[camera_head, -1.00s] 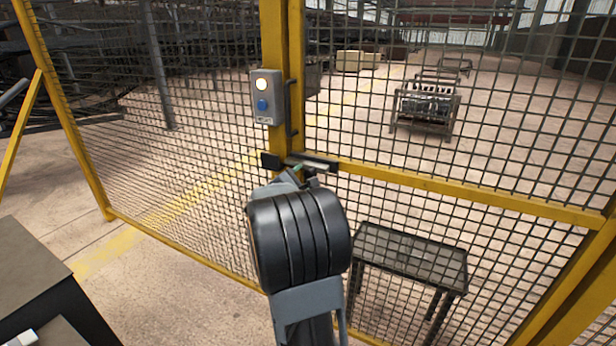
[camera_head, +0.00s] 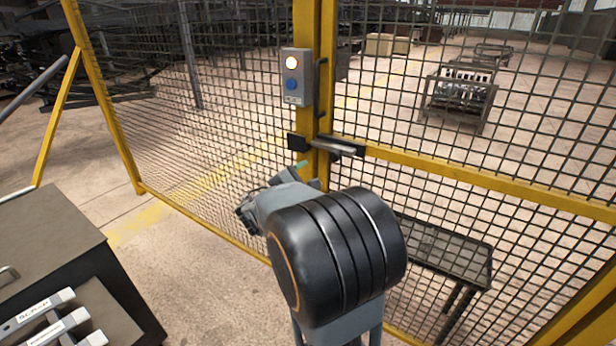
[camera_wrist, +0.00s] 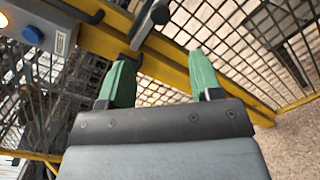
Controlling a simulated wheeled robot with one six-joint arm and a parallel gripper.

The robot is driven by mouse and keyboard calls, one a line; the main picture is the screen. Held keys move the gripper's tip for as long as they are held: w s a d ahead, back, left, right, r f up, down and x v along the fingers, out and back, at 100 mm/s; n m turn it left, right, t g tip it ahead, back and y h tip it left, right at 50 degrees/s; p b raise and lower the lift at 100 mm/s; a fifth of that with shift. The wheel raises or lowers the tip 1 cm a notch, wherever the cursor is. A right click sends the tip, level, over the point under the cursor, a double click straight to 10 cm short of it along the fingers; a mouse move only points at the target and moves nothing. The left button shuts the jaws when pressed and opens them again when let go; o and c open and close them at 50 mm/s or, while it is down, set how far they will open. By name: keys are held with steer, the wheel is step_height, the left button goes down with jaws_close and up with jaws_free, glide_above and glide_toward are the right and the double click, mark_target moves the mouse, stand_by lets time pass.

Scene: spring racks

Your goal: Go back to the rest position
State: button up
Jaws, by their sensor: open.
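My gripper (camera_wrist: 162,72) is open and empty in the wrist view, its two green fingers wide apart. In the head view my arm's black joint hides most of it; only a bit of green fingertip (camera_head: 301,164) shows, in front of the yellow gate post (camera_head: 313,120). In the wrist view the latch (camera_wrist: 150,20) is beyond the fingers, and I see no contact.
A yellow-framed mesh fence (camera_head: 170,130) spans the front. A grey button box (camera_head: 297,77), with a lit lamp and blue button, is on the post. A dark cabinet (camera_head: 50,235) stands close at left. Behind the mesh are a small table (camera_head: 445,250) and a rack (camera_head: 460,98).

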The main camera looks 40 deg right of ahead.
stand_by(0.3)
steer(key=s+a+f+m+g+y+p, duration=0.3)
steer(key=s+a+f+m+g+y, duration=0.1)
steer(key=s+a+f+m+y, duration=0.4)
steer(key=s+a+r+m+t+y+p, duration=0.1)
steer(key=a+r+y+p, duration=0.3)
steer(key=a, duration=0.5)
steer(key=s+a+r+m+t+y+p, duration=0.1)
steer(key=a+r+t+y+p, duration=0.2)
steer(key=a, duration=0.7)
step_height(320, 180, up, 2)
steer(key=y+p, duration=0.1)
steer(key=y, duration=0.2)
steer(key=shift+r+m, duration=0.2)
steer(key=shift+m, duration=0.2)
